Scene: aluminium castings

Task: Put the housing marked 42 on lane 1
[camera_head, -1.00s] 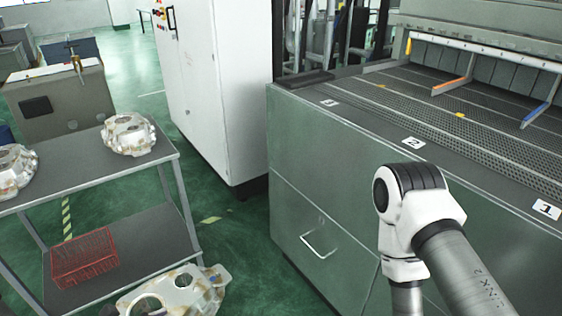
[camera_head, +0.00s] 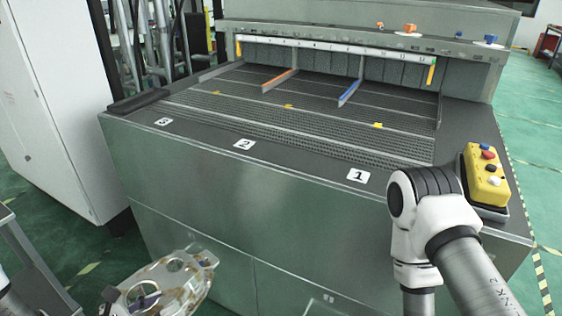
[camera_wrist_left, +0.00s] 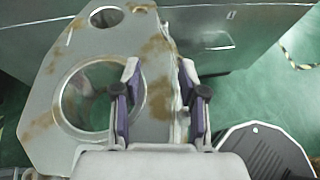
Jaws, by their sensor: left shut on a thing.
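A cast aluminium housing (camera_head: 178,272) with round holes and brown stains is at the lower left of the head view, in front of the green cabinet side. My left gripper (camera_head: 145,299) is shut on it. In the left wrist view the two fingers (camera_wrist_left: 160,80) straddle a wall of the housing (camera_wrist_left: 95,45), beside its large round hole. I cannot read any number on it. The lane 1 label (camera_head: 358,175) is on the front ledge of the machine, at the right; lane 1 lies behind it, right of the blue divider (camera_head: 350,92). My right gripper is out of view.
Labels 2 (camera_head: 244,144) and 3 (camera_head: 164,121) mark the lanes to the left. An orange divider (camera_head: 279,80) stands left of the blue one. A yellow button box (camera_head: 487,178) is at the ledge's right end. The conveyor mesh (camera_head: 320,130) is clear.

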